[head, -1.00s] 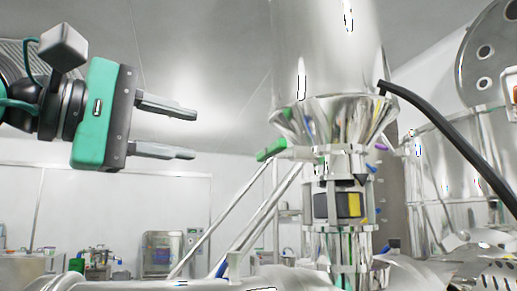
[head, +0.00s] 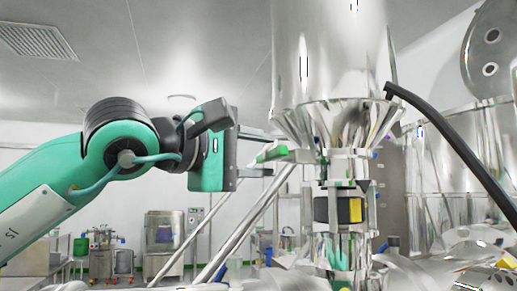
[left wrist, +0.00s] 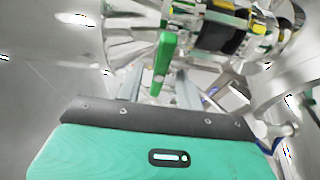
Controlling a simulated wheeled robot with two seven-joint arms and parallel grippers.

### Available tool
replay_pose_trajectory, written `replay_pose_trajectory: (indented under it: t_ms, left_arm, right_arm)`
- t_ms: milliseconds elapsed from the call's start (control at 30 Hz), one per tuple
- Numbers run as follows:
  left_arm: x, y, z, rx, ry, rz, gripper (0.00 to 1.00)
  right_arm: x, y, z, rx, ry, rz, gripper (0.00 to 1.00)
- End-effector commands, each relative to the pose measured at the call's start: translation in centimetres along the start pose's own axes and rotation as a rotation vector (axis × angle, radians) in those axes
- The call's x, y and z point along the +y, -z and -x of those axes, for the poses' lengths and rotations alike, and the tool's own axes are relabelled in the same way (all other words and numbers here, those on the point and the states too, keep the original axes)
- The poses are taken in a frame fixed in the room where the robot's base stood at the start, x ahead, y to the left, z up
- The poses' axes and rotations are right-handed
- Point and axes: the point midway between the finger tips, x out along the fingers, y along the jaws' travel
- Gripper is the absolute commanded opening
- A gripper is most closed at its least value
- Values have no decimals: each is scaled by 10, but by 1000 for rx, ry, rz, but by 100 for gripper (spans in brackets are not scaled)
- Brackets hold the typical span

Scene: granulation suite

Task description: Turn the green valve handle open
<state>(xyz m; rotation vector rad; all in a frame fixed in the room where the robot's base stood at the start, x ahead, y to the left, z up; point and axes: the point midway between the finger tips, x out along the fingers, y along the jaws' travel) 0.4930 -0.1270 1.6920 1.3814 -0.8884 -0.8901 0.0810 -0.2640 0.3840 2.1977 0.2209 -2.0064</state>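The green valve handle (head: 271,152) sticks out to the left from the steel valve section under the big hopper. In the left wrist view the handle (left wrist: 164,62) appears near the upper middle, in line with the gap between my fingers. My left gripper (head: 275,155) is open, with one finger above the handle's level and one below. The fingertips are close to the handle; I cannot tell whether they touch it. Nothing is held. In the left wrist view the gripper's fingers (left wrist: 160,88) stand apart. My right gripper is in neither view.
The steel hopper (head: 330,55) hangs just right of the gripper. A black hose (head: 450,135) curves down at the right beside a large steel vessel (head: 490,150). Slanted steel struts (head: 240,235) stand below the gripper. Open air lies left of the hopper.

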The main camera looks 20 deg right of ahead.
Motion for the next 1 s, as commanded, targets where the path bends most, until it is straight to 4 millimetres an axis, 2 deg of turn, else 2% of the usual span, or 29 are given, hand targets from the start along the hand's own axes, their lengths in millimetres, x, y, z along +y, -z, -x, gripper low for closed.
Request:
replay_pose_trajectory:
  t_ms: [167, 300, 367, 700, 1000]
  left_arm:
    - [0, 0, 0, 0, 0, 0, 37]
    - [0, 0, 0, 0, 0, 0, 9]
    - [0, 0, 0, 0, 0, 0, 0]
    - [0, -1, 0, 0, 14, 31, 0]
    - [1, -1, 0, -1, 84, 201, 0]
  right_arm:
    - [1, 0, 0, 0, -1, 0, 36]
    - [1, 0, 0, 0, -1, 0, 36]
    - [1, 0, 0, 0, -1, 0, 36]
    - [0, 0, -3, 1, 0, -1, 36]
    - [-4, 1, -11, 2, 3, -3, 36]
